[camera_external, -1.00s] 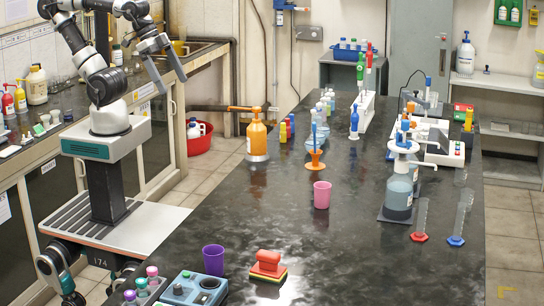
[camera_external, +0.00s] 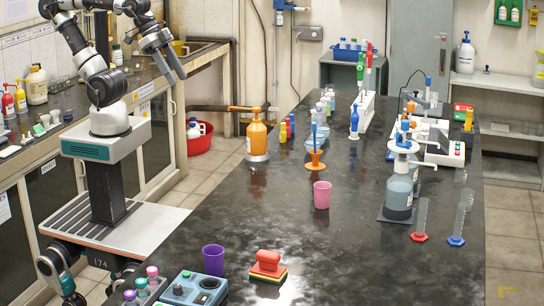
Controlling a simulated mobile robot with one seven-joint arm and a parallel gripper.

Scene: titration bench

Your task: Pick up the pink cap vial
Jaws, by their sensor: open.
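My gripper (camera_external: 172,74) is open and empty. It hangs in the air at the upper left, well above and behind the vials in the picture, and touches nothing.
A blue-grey device (camera_external: 186,290) stands right of the vials, with a purple cup (camera_external: 213,259) behind it. A red block on a stack (camera_external: 268,266) and a pink cup (camera_external: 322,195) stand farther right. The middle of the bench (camera_external: 330,250) is mostly clear.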

